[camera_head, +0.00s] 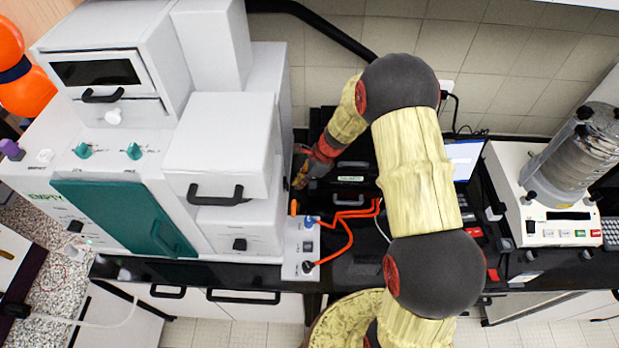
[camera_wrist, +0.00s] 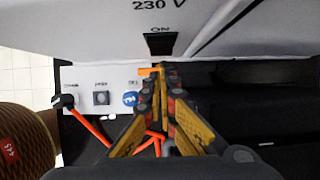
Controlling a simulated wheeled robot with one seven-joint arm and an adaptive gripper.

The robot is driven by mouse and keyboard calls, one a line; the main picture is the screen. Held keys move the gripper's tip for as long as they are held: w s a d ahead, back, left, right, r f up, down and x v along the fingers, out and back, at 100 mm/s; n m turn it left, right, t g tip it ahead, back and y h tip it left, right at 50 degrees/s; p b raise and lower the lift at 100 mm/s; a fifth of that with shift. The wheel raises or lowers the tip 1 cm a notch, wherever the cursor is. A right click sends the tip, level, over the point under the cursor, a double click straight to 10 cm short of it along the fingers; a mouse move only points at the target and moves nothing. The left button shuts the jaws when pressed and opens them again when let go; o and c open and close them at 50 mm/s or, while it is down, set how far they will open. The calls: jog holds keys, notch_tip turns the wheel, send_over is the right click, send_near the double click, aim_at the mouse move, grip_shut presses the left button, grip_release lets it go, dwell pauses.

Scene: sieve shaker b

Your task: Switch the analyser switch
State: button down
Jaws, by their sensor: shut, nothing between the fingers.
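The white analyser (camera_head: 235,130) stands left of my gripper (camera_head: 299,180) in the head view. In the wrist view, a black switch (camera_wrist: 161,44) sits on a pale machine side, marked "ON" and "230 V". This marked side is hidden in the head view. My gripper (camera_wrist: 160,82) is shut and empty. Its yellow fingers come together just below the switch in the wrist view. I cannot tell whether the fingertips touch the panel, nor which way the switch is set.
A small white box (camera_head: 300,262) with orange cables (camera_head: 348,238) stands close below my gripper; it also shows in the wrist view (camera_wrist: 92,88). A laptop (camera_head: 464,158) and a sieve shaker (camera_head: 545,195) stand to the right, beyond my arm.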

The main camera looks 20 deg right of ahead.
jog(key=shift+w+a+f, duration=0.2)
jog(key=shift+a, duration=0.25)
jog(key=b, duration=0.1)
jog(key=y+b, duration=0.1)
jog(key=shift+w+a+f+b, duration=0.1)
jog(key=shift+a+f+b, duration=0.2)
jog(key=shift+b, duration=0.1)
jog(key=shift+r, duration=0.1)
